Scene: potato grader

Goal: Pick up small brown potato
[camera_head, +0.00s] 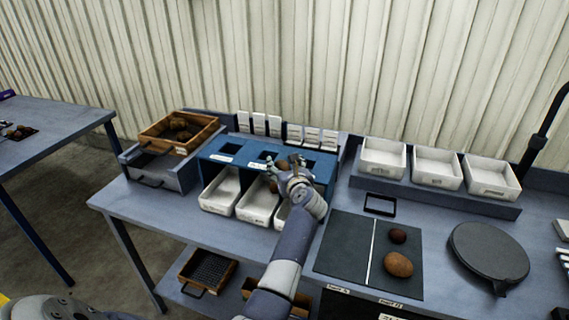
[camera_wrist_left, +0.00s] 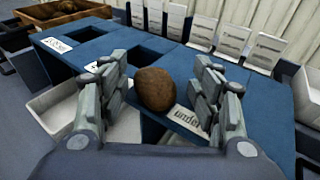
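A small brown potato (camera_wrist_left: 155,90) shows in the left wrist view between the two fingers of my left gripper (camera_wrist_left: 160,95). Gaps show between the potato and the fingers on both sides, so the gripper is open around it. The potato is at the top of the blue sorting box (camera_wrist_left: 70,51), by a label that begins "under"; whether it rests on the box or over an opening is unclear. In the head view my left gripper (camera_head: 290,170) is over the right part of the box (camera_head: 222,152). My right gripper is not in view.
A dark mat (camera_head: 345,244) bears a small reddish-brown potato (camera_head: 398,236) and a larger brown potato (camera_head: 398,264). A round dark plate (camera_head: 488,250) lies to the right. White bins (camera_head: 220,190) stand under the box. A wooden crate of potatoes (camera_head: 152,143) is at left.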

